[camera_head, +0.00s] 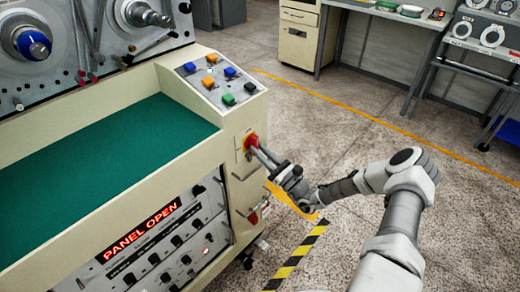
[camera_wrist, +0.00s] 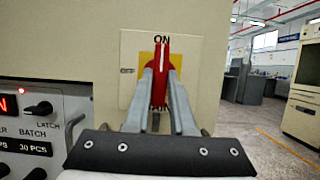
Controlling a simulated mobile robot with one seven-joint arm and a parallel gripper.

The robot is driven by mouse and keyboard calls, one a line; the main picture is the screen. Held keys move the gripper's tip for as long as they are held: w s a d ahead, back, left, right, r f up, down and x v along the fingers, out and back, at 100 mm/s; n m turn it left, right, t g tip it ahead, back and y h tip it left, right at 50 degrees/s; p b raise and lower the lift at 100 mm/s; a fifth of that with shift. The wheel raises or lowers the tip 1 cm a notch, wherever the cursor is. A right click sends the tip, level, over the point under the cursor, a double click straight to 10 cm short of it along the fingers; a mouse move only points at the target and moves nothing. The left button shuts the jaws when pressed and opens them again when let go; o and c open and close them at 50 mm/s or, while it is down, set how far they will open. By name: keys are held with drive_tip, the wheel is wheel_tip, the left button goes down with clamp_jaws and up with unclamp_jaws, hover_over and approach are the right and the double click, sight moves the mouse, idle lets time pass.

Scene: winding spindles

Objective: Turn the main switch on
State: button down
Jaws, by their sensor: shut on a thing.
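The main switch is a red handle (camera_head: 251,140) on the end face of the cream machine. In the wrist view the red handle (camera_wrist: 163,52) stands upright in front of a yellow square on a cream plate (camera_wrist: 190,48). Its upper end is at the ON label, and an OFF label is to the left. My gripper (camera_head: 260,151) reaches it from the right. In the wrist view my gripper (camera_wrist: 161,82) is shut on the red handle, one finger on each side.
The machine's sloped panel (camera_head: 213,79) carries several coloured buttons above the switch. A lit PANEL OPEN sign (camera_head: 140,231) is on the front. A second red handle (camera_head: 253,217) sits lower on the end face.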

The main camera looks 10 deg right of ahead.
idle(0.4)
drive_tip(key=c, duration=0.8)
unclamp_jaws()
drive_tip(key=shift+o, duration=0.2)
drive_tip(key=v, duration=1.7)
drive_tip(key=shift+s, duration=0.2)
